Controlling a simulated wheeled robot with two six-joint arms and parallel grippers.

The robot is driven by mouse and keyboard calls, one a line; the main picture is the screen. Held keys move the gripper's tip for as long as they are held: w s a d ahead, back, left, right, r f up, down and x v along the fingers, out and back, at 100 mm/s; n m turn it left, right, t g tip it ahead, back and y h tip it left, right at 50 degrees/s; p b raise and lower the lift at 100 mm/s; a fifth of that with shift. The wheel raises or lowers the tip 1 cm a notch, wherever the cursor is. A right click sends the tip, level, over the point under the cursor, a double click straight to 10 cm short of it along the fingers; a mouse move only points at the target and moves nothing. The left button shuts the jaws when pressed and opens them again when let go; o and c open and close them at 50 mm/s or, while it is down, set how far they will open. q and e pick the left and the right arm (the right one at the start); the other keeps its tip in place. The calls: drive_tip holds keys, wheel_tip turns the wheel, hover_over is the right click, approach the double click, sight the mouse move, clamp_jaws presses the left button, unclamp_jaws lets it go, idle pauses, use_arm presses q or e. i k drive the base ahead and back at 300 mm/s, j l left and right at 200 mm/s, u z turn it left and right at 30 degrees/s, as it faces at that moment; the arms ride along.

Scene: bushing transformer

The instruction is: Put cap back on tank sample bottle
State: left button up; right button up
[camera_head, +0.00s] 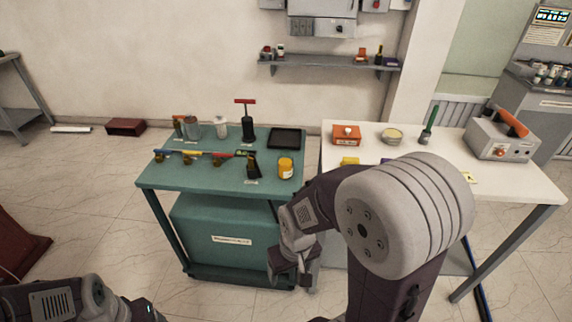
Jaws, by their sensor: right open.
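A small yellow-orange bottle (285,168) with a pale label stands upright at the right front of the green cart's top. A clear-white bottle or cup (220,127) stands near the back of the cart; I cannot tell which of them is the tank sample bottle. I cannot make out a loose cap for certain. My right gripper (291,273) is open and points down beside the cart's right front leg, below the top. Nothing shows between its fingers. My left arm enters at the bottom left and its fingers are not in view.
The green cart (205,180) also carries a black tray (285,138), a black pump with a red handle (246,121) and several coloured tools. A white table (510,183) stands to its right with an orange box (346,134) and a grey device (497,137). My right arm covers part of this table.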

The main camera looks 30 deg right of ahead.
sight(285, 160)
drive_tip(key=z, duration=0.35)
drive_tip(key=i+l+u, duration=0.15)
drive_tip(key=l, duration=0.2)
drive_tip(key=i+l+u, duration=0.15)
drive_tip(key=l, duration=0.2)
drive_tip(key=i+j+z, duration=0.1)
drive_tip(key=i+j, duration=0.15)
drive_tip(key=i+j+z, duration=0.1)
drive_tip(key=i+j, duration=0.15)
drive_tip(key=j, duration=0.15)
drive_tip(key=i+j+z, duration=0.1)
drive_tip(key=i+j, duration=0.15)
drive_tip(key=j, duration=0.15)
drive_tip(key=i+j+z, duration=0.1)
drive_tip(key=i+j, duration=0.15)
drive_tip(key=j, duration=0.1)
